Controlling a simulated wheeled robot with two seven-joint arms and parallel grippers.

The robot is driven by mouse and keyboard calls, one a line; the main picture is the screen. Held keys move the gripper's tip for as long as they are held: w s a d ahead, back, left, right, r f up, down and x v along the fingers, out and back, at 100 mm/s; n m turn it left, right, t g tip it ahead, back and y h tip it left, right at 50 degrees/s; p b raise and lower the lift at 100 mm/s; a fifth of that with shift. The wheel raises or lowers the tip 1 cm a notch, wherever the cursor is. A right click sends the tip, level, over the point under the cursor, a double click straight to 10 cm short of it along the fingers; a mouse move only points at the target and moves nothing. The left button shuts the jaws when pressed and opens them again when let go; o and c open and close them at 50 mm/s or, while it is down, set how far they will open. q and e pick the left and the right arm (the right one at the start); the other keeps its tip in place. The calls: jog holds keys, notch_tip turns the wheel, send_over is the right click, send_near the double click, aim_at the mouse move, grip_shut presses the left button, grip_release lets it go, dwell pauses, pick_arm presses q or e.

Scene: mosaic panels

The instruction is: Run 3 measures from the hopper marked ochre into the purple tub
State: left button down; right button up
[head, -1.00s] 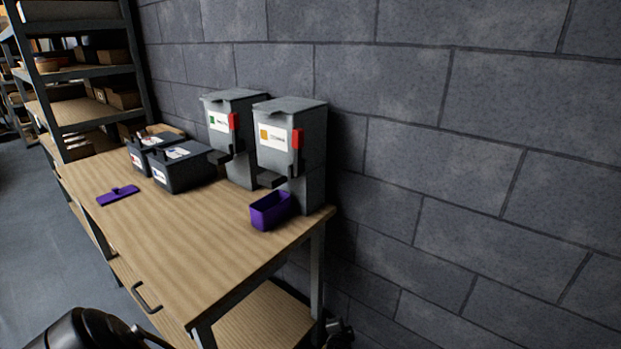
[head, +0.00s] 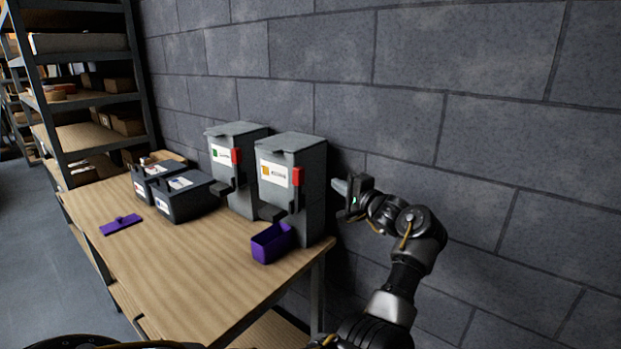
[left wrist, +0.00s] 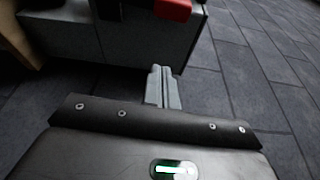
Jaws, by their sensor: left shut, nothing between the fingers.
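The hopper with the ochre square on its label (head: 315,205) is the nearer of two grey hoppers, against the wall near the table's right end. Its red lever (head: 298,177) is on the front right edge. The purple tub (head: 268,246) stands upright on the table below its spout; its inside is too dark to read. My left gripper (head: 338,187) is shut and empty, just right of the hopper and apart from its side. In the left wrist view the closed fingers (left wrist: 160,72) point at the grey hopper (left wrist: 65,38), with a red part (left wrist: 172,8) above. My right gripper is out of view.
A second hopper with a green label (head: 222,178) stands to the left. Two dark bins (head: 182,200) and a flat purple piece with a grip (head: 121,225) lie further left. The front of the wooden table (head: 205,275) is clear. The block wall (head: 480,120) is close behind.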

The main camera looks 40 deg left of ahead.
aim_at(299, 190)
pick_arm(q)
jog(key=p+x, duration=0.3)
jog(key=x, duration=0.7)
jog(key=shift+a+r, duration=0.1)
jog(key=shift+a, duration=0.05)
jog(key=s+p, duration=0.2)
jog(key=s, duration=0.2)
